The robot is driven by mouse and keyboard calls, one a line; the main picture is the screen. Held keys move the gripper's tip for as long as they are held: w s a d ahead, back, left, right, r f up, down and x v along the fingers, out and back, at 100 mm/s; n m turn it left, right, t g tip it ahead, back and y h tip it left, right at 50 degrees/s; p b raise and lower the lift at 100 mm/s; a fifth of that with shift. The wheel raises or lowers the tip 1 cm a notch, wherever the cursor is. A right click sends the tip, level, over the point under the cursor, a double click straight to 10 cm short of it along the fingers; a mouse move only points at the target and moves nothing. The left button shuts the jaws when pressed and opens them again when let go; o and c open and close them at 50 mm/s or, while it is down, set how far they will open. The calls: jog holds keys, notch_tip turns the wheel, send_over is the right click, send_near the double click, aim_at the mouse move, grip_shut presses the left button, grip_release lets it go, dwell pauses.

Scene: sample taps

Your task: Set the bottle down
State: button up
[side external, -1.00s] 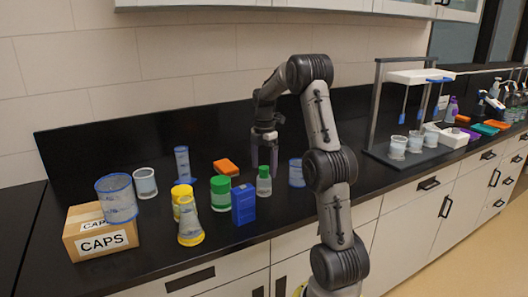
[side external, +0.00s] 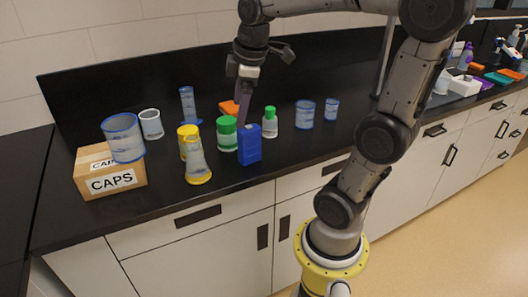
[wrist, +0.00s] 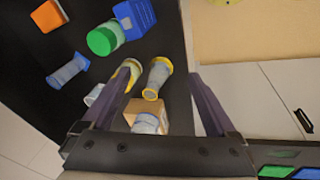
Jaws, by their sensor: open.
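A small clear bottle with a green cap (side external: 270,122) stands upright on the black counter, right of a blue box (side external: 249,145). A wider clear jar with a green cap (side external: 227,135) stands left of the blue box; it also shows at the upper left in the wrist view (wrist: 105,37). The task does not say which is the bottle. My gripper (side external: 243,120) points down near the blue box and the jar in the side view, apart from the small bottle. In the wrist view my gripper (wrist: 164,76) is open, with nothing held between its fingers.
A clear flask with a yellow base (side external: 198,165), a yellow-lidded container (side external: 187,140), blue-rimmed cups (side external: 305,114) and an orange block (side external: 229,107) stand close by. A CAPS box (side external: 112,180) with a cup on top is at left. The counter's front strip is clear.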

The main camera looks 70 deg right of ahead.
jog(key=s+a+f+m+t+y, duration=0.1)
jog(key=s+a+f+m, duration=0.3)
jog(key=s+a, duration=0.5)
jog(key=shift+s+a+m+t, duration=0.25)
jog(key=shift+a+m+t, duration=0.5)
jog(key=shift+a, duration=0.45)
